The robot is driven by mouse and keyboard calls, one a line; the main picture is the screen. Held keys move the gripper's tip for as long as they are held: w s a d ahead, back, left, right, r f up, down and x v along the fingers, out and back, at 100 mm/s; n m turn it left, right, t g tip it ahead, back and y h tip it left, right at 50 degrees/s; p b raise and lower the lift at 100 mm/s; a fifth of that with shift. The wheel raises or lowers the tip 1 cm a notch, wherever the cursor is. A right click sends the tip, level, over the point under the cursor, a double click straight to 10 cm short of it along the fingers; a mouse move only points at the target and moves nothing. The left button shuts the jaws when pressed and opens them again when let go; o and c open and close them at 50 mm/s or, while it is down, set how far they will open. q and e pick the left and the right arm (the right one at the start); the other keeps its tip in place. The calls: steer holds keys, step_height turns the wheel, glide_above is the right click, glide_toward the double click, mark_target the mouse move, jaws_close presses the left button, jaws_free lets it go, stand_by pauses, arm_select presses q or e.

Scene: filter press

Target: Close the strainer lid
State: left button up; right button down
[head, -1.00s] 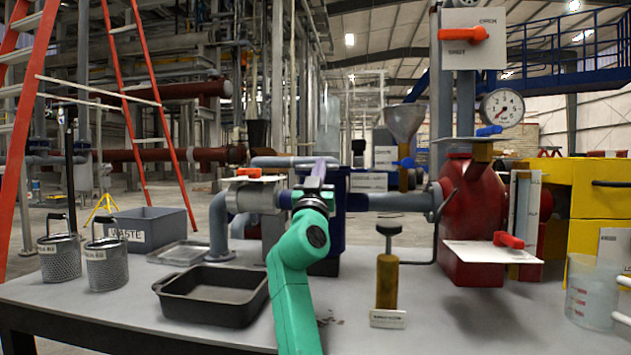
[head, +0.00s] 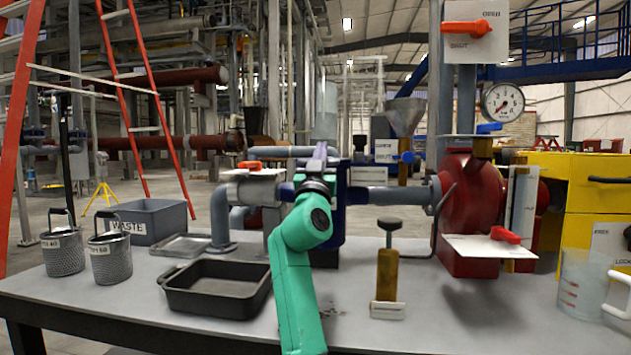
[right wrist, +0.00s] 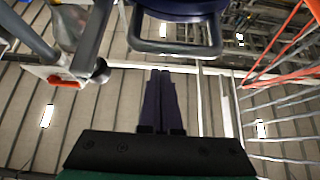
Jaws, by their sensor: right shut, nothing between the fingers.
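The strainer appears as a dark blue body (head: 329,252) on the pipe line in the middle of the table, mostly hidden behind my right arm. My right gripper (head: 319,153) is shut and empty, its purple fingers pointing up in front of the blue body. In the right wrist view the shut fingers (right wrist: 162,85) point toward a grey bar-shaped loop (right wrist: 175,47) below a dark blue round part (right wrist: 185,8), which looks like the strainer lid. A gap shows between fingertips and loop. Lid angle is unclear in the head view. My left gripper is not in view.
A black tray (head: 217,305) lies left of my arm, and a brass T-handled post (head: 388,275) stands right. Two mesh baskets, a waste bin (head: 152,219) and a red pump (head: 465,205) stand farther out. A clear jug (head: 580,285) is at the right.

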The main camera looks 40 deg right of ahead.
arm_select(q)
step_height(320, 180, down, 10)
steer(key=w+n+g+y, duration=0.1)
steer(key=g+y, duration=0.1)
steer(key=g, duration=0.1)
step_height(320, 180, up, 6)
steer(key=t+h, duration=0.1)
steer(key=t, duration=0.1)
arm_select(e)
steer(key=f+v, duration=0.1)
steer(key=v, duration=0.8)
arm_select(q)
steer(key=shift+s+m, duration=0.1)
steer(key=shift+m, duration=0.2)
arm_select(e)
steer(key=shift+w+d+f, duration=0.1)
steer(key=shift+d, duration=0.05)
